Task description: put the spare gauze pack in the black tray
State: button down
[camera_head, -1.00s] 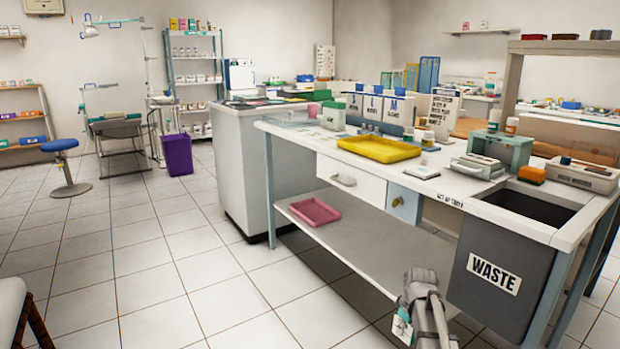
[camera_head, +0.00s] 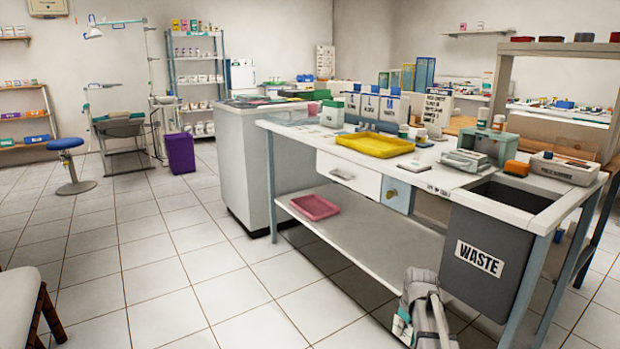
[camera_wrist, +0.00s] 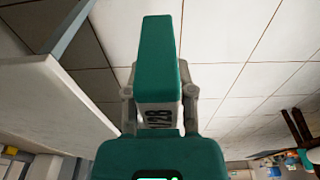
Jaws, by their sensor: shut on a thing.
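My gripper (camera_wrist: 159,92) is shut on a teal-and-white pack (camera_wrist: 157,45), which I take to be the spare gauze pack. In the wrist view the pack stands between the two fingers, with dark print partly visible near its lower end. In the head view my gripper is at the bottom, in front of the workbench and below its top; a white-and-teal bit of the pack (camera_head: 402,325) shows at its left side. A dark, flat, tray-like thing (camera_head: 302,94) lies on the grey cabinet at the back; I cannot tell for sure that it is the black tray.
The white workbench (camera_head: 285,128) holds a yellow tray (camera_head: 376,147), several boxes and devices. A pink tray (camera_head: 314,207) lies on its lower shelf. A waste bin (camera_head: 478,259) hangs at the right end. A purple bin (camera_head: 180,153) stands beyond. Floor at left is mostly clear.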

notch_tip(320, 180, up, 52)
jog(key=p, duration=5.1)
jog(key=shift+s+f, duration=0.1)
jog(key=shift+f, duration=0.05)
